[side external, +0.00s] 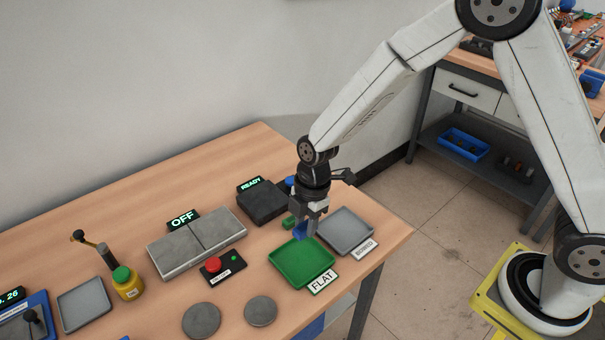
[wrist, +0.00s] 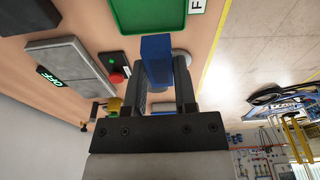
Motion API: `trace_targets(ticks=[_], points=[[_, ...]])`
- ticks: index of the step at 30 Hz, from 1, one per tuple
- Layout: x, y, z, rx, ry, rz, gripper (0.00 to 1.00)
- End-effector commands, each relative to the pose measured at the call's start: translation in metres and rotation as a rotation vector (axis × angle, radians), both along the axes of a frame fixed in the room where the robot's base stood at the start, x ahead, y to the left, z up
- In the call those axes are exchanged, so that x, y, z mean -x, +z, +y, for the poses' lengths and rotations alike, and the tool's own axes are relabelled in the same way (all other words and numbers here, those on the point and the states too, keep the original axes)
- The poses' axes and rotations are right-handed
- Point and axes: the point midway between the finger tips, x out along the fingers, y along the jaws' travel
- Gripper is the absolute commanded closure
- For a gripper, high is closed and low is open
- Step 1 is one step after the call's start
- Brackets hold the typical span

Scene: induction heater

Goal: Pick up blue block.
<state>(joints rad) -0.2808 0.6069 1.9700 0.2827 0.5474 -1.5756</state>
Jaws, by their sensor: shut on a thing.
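The blue block (wrist: 156,62) is between the fingers of my gripper (wrist: 165,85) in the wrist view. In the side view the block (side external: 300,230) shows below my gripper (side external: 306,218), which is shut on it. The block is near the back edge of the green tray labelled FLAT (side external: 290,275); I cannot tell whether it touches anything below. A small green block (side external: 288,223) is just left of my gripper in the side view.
A grey tray (side external: 346,236) is right of the green tray. A black box marked READY (side external: 262,203), a grey plate unit marked OFF (side external: 197,243) and a red button box (side external: 222,265) are to the left. Two grey discs (side external: 261,311) lie in front.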

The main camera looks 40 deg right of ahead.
Motion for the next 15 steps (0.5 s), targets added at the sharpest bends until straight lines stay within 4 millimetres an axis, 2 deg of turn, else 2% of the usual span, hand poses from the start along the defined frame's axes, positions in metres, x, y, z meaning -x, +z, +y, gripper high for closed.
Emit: trace_targets(ticks=[6,15], points=[[0.0093,0.0048,-0.0025,-0.001,0.000,-0.002,1.00],[0.0107,0.0052,-0.0030,0.000,0.000,-0.001,1.00]])
